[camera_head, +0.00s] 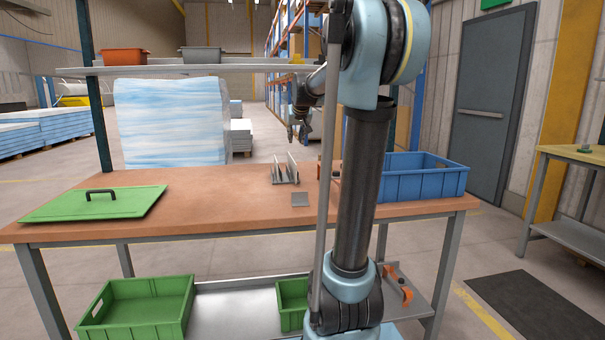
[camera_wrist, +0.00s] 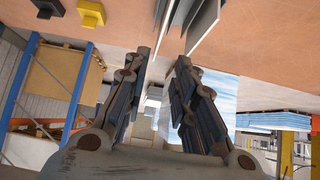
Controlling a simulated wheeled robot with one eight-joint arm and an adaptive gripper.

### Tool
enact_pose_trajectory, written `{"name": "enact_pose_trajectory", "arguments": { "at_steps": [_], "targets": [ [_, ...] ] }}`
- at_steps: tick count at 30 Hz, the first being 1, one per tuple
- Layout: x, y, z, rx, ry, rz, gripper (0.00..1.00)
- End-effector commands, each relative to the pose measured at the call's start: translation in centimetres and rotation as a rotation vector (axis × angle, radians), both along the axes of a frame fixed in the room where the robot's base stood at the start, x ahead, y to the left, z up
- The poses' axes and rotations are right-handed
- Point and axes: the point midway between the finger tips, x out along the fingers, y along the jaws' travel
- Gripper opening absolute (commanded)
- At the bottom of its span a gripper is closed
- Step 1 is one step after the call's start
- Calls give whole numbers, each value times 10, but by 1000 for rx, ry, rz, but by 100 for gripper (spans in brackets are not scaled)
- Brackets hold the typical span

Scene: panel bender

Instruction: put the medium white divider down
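I cannot tell which is the medium one. In the wrist view, one light-edged grey panel (camera_wrist: 203,20) shows at the top beyond my fingertips, with a thinner one (camera_wrist: 164,14) to its left. My gripper (camera_head: 299,133) is above and behind the dividers in the head view. In the wrist view, my gripper (camera_wrist: 163,58) has its two fingers apart, with only background between them. No divider is held, and the panels look apart from the fingers.
A green lid with a black handle (camera_head: 100,203) lies at left. A blue crate (camera_head: 424,180) stands at right. A shelf (camera_head: 200,70) spans the back. The bench between lid and dividers is clear.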

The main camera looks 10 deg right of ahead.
Motion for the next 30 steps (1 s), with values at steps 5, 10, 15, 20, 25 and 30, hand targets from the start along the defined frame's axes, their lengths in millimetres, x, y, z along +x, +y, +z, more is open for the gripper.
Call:
{"name": "enact_pose_trajectory", "arguments": {
  "at_steps": [5, 10, 15, 20, 25, 30],
  "targets": [
    [-9, 0, -4, 0, 9, 0, 25],
    [-59, 0, -28, -2, 69, 2, 25],
    [-134, 0, -69, -3, 161, 5, 25],
    [-204, 0, -111, -6, 248, 8, 25],
    [-276, 0, -160, -8, 340, 11, 25],
    [-341, 0, -209, -10, 425, 14, 25]
  ]
}}
